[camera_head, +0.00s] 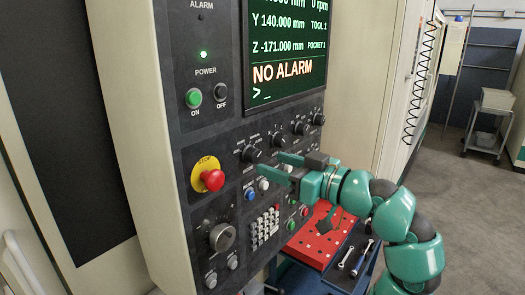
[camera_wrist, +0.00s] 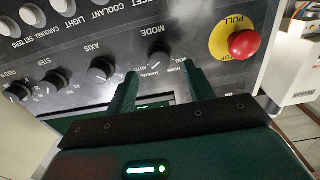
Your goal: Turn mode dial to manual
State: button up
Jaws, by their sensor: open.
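The mode dial (camera_head: 250,154) is a black knob on the dark control panel, left of the other knobs in the head view. In the wrist view the mode dial (camera_wrist: 158,57) sits under the MODE lettering, which appears upside down, with MANUAL and AUTO among the labels around it. I cannot tell which label it points to. My gripper (camera_head: 269,163) is open, its two green fingers pointing at the panel close to the dial. In the wrist view my gripper (camera_wrist: 162,71) has a finger on either side of the dial, with nothing held; contact cannot be told.
A red emergency stop (camera_head: 213,179) on a yellow ring is left of the dial; it also shows in the wrist view (camera_wrist: 244,44). Other knobs (camera_head: 301,128) lie to the right. Buttons and a keypad (camera_head: 265,227) are below. A red-topped cart (camera_head: 317,240) stands beneath my arm.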

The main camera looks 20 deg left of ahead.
aim_at(257, 159)
jog(key=shift+p+x, duration=0.7)
jog(key=shift+x, duration=1.55)
jog(key=c, duration=1)
